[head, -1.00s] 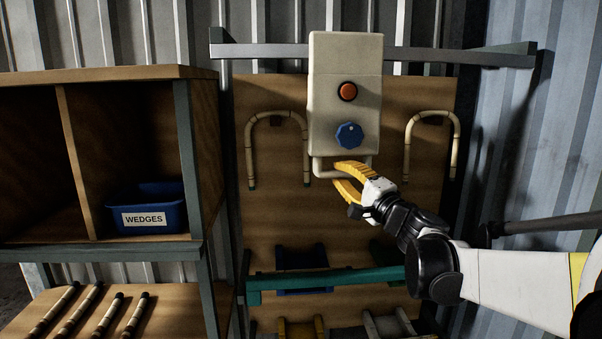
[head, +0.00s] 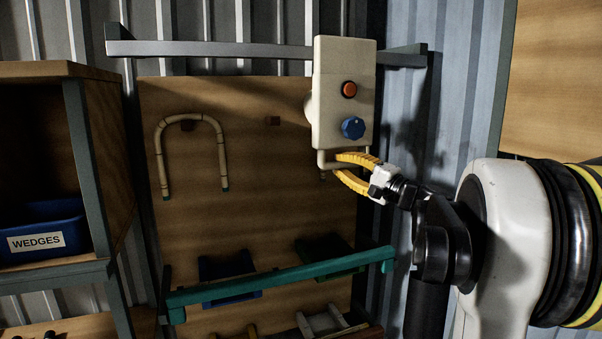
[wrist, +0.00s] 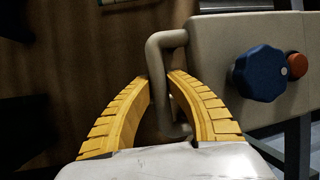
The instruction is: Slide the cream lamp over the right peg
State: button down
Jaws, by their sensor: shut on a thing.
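The cream lamp (head: 331,100) is an upright box with a red button, a blue knob and a loop handle (wrist: 160,60) at its bottom. My gripper (head: 341,164) has yellow ribbed fingers, shut on that handle; the wrist view shows them (wrist: 160,84) on either side of it. The lamp stands in front of the board's right part and overlaps the grey rail; I cannot tell whether it touches either. Whatever peg is at the board's right is hidden behind the lamp.
A teal bar (head: 275,285) crosses low in front of the board (head: 260,215). A grey rail (head: 215,50) runs above. A shelf with a blue WEDGES bin (head: 45,235) stands left; a corrugated wall is right.

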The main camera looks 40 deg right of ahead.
jog(key=s+d, duration=0.2)
jog(key=d, duration=0.7)
jog(key=shift+s+d, duration=0.3)
jog(key=shift+s, duration=0.05)
jog(key=c, duration=1.6)
grip_release()
jog(key=v, duration=1.2)
